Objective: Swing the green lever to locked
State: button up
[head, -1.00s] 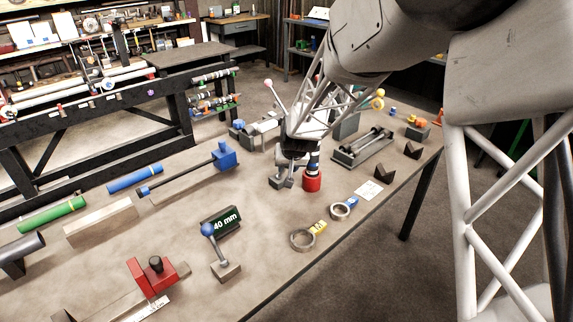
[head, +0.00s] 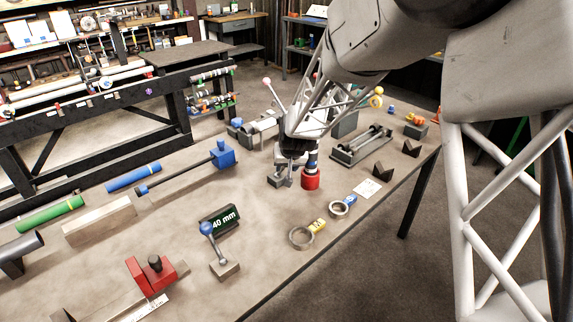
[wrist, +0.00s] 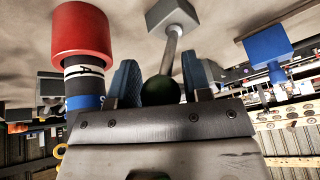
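In the wrist view the green lever shows as a dark green ball knob (wrist: 161,90) on a silver rod that runs to a grey block (wrist: 171,14). My gripper (wrist: 161,82) has its two blue fingers on either side of the knob. My gripper's front edge hides the knob's lower part. In the head view my gripper (head: 292,160) points down over the far part of the bench, and the knob is hidden there.
A red-ended cylinder (head: 310,180) stands close beside my gripper; it also shows in the wrist view (wrist: 82,35). A grey fixture (head: 362,146) lies to the right. A blue-ball lever (head: 207,230) and a 40 mm sign (head: 222,219) stand nearer. The bench (head: 185,225) has bare room between.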

jog(key=shift+o, duration=1.1)
jog(key=shift+r, duration=0.1)
jog(key=shift+r, duration=0.15)
jog(key=v, duration=0.7)
jog(key=shift+r, duration=0.2)
jog(key=shift+s, duration=0.15)
